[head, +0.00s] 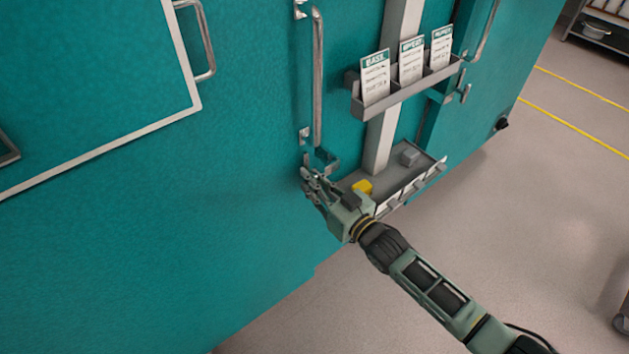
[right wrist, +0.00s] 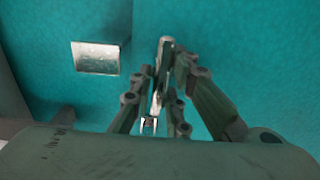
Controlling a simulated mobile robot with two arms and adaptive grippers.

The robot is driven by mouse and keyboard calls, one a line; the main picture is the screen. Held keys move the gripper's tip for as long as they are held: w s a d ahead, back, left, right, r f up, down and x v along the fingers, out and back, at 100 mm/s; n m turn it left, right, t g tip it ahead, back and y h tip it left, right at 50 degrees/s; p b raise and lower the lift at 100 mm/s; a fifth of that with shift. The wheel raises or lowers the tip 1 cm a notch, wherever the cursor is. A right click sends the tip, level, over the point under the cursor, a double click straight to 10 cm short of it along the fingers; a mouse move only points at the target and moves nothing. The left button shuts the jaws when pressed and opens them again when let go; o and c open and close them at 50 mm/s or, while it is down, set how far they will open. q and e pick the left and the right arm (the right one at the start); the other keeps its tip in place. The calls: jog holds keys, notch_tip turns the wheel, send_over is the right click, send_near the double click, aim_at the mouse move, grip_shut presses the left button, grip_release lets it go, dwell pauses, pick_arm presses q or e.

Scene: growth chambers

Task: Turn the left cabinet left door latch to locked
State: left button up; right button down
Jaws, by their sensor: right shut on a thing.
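The teal cabinet door (head: 250,150) fills the left and middle of the head view, with a long vertical metal handle (head: 318,80) near its edge. My right gripper (head: 308,176) is at the door face just below that handle. In the right wrist view its fingers (right wrist: 158,92) are closed around the metal latch lever (right wrist: 165,46), whose end shows between them, pointing up in the picture. The fingers hide much of the latch, and its lock position cannot be read. My left gripper is not in view.
Right of the gripper, a grey tray (head: 398,186) holds a yellow item (head: 362,186) and a grey block (head: 409,156). Above it, a rack (head: 400,93) holds three cards. A silver plate (right wrist: 96,57) shows beside the fingers in the wrist view.

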jog(key=shift+m, duration=0.3)
jog(key=m, duration=0.2)
jog(key=shift+d+m, duration=0.1)
jog(key=shift+m, duration=0.2)
jog(key=shift+w+d+f+m+b, duration=0.1)
jog(key=shift+m+b, duration=0.2)
jog(key=shift+m, duration=0.6)
jog(key=shift+w+f+m+b, duration=0.1)
jog(key=shift+m+b, duration=0.15)
jog(key=shift+m, duration=0.65)
jog(key=shift+r, duration=0.1)
jog(key=c, duration=1.8)
grip_release()
jog(key=shift+o, duration=0.2)
